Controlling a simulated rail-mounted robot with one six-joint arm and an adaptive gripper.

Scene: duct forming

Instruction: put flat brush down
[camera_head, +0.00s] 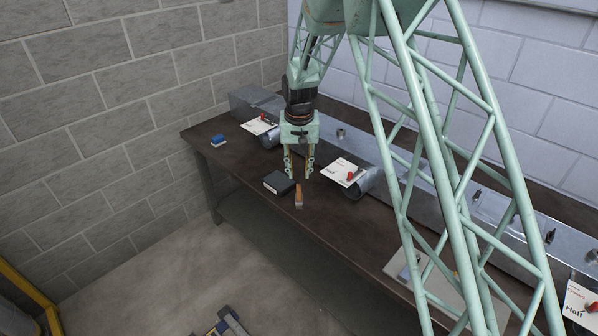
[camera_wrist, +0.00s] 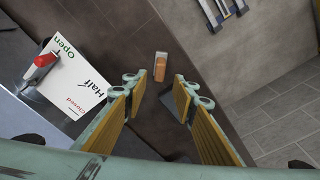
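The flat brush (camera_head: 298,196) has an orange-brown handle and a pale bristle end. It lies on the dark workbench (camera_head: 345,225) near the front edge, and it also shows in the wrist view (camera_wrist: 160,67). My gripper (camera_head: 299,176) is open and empty above the bench, just behind the brush in the head view. In the wrist view its two yellow-padded fingers (camera_wrist: 157,95) are spread wide, with the brush beyond their tips. No contact between the fingers and the brush shows.
A dark box (camera_head: 279,183) lies on the bench left of the brush. A blue block (camera_head: 218,140) is at the bench's left end. Floor lies in front.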

